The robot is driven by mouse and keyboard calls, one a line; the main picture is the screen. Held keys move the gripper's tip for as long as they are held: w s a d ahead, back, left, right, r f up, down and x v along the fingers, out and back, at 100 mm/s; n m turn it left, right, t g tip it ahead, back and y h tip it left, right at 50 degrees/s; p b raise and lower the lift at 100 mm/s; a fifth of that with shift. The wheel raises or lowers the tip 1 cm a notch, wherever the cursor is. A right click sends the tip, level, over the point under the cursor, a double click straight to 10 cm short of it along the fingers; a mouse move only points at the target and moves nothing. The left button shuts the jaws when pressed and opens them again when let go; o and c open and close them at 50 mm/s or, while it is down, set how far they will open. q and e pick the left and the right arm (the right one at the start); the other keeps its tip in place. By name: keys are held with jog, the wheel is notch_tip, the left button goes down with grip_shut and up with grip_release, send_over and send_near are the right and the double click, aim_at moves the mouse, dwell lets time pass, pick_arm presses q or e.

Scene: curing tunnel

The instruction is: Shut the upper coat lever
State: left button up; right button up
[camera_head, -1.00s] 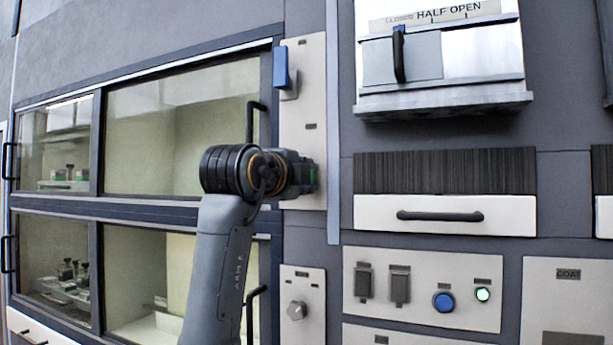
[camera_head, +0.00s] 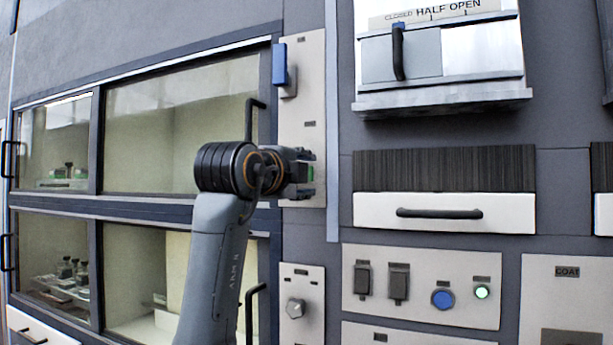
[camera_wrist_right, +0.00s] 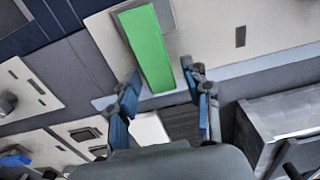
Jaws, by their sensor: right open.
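A green lever (camera_wrist_right: 150,45) sits on a pale panel in the right wrist view. In the head view only a bit of green (camera_head: 311,173) shows at my right gripper, low on the tall pale panel (camera_head: 313,110). The label above it is too small to read, so I cannot tell for certain that this is the upper coat lever. My right gripper (camera_head: 306,173) is open in front of it. In the wrist view the fingers (camera_wrist_right: 160,80) stand apart on either side of the lever's near end, with no clear contact. My left gripper is out of view.
A blue lever (camera_head: 280,64) is higher on the same panel. Glass doors (camera_head: 180,130) with black handles lie left. A metal hatch (camera_head: 440,60) marked half open, a drawer (camera_head: 445,213) and a button panel (camera_head: 420,287) lie right. A knob panel (camera_head: 301,305) is below.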

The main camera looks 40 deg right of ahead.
jog(key=v, duration=1.1)
jog(key=shift+a, duration=0.15)
jog(key=shift+f, duration=0.15)
